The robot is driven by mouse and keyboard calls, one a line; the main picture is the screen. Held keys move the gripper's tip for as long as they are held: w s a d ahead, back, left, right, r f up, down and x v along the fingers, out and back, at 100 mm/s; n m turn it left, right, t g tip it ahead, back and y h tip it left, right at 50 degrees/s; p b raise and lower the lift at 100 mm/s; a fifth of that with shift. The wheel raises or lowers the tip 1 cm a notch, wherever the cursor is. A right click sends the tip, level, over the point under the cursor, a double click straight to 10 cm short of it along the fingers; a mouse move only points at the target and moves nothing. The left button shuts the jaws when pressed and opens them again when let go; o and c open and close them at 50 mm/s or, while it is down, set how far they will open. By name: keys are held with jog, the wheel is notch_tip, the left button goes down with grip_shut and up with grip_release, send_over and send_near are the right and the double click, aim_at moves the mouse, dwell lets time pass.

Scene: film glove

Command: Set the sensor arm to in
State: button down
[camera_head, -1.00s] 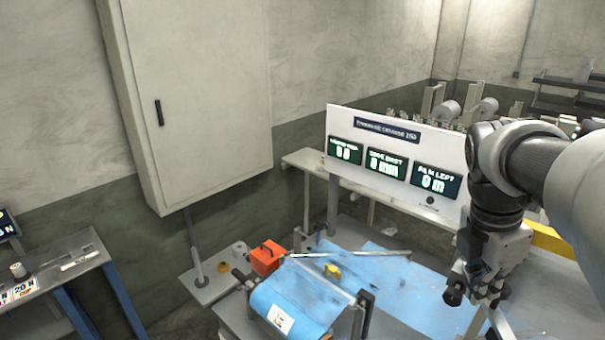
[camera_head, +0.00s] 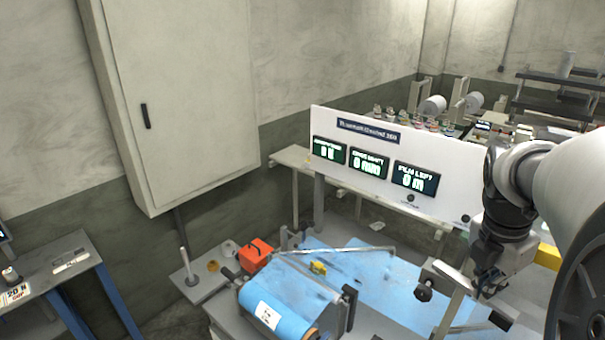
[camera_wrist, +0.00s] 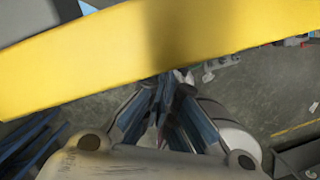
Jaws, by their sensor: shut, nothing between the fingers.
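I cannot tell for sure which part is the sensor arm. A thin metal bar (camera_head: 345,250) lies across the blue film (camera_head: 375,283), with a small yellow block (camera_head: 318,268) beside it. My gripper (camera_head: 488,292) hangs to the right of the film, apart from the bar and block. In the wrist view its dark fingers (camera_wrist: 163,95) are closed together and empty, close to a wide yellow beam (camera_wrist: 130,55) that fills the upper part of the picture. I cannot tell whether they touch the beam. The yellow beam also shows behind my gripper in the head view (camera_head: 548,256).
A white display panel (camera_head: 380,195) with three dark readouts stands behind the film. A blue roll (camera_head: 290,300) is at the front, with an orange box (camera_head: 257,254) to its left. A grey cabinet (camera_head: 185,100) hangs on the wall. A side table (camera_head: 50,268) stands at left.

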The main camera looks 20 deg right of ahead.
jog(key=shift+d, duration=0.45)
dwell(0.4)
